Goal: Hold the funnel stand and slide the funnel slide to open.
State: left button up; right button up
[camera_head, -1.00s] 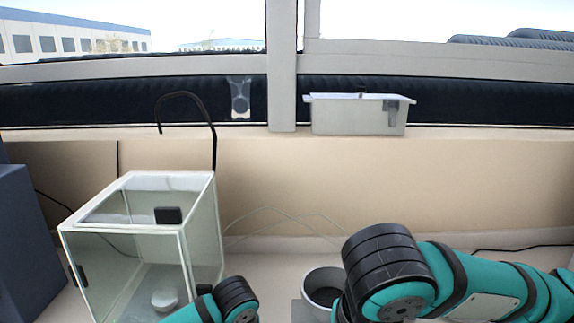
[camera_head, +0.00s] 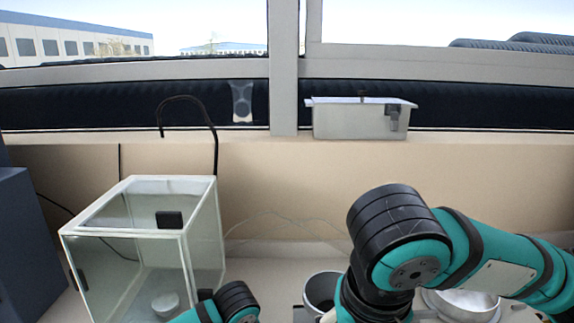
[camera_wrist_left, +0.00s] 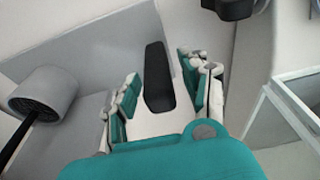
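In the left wrist view my left gripper (camera_wrist_left: 162,93) is open, its fingers on either side of a black bar-shaped handle (camera_wrist_left: 157,75), with gaps beside it. I cannot tell whether this handle is the funnel slide. In the head view a shiny round metal bowl (camera_head: 462,303), perhaps the funnel, shows at the lower right, partly hidden behind my right arm. A grey cylindrical cup (camera_head: 320,289) stands left of that arm. The funnel stand is not clearly seen. In the head view both grippers are below the frame; only arm links show.
A glass-walled box (camera_head: 140,250) stands at the left with a small white dish (camera_head: 165,304) inside; its edge also shows in the left wrist view (camera_wrist_left: 292,112). A dark blue block (camera_head: 30,250) is at the far left. A grey bin (camera_head: 355,120) sits on the ledge.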

pick_arm(q)
jog(key=shift+o, duration=0.3)
jog(key=shift+r, duration=0.1)
jog(key=w+p+v, duration=0.1)
jog(key=p+v, duration=0.9)
jog(key=v, duration=0.9)
jog(key=shift+w+r, duration=0.25)
jog(key=shift+r, duration=0.25)
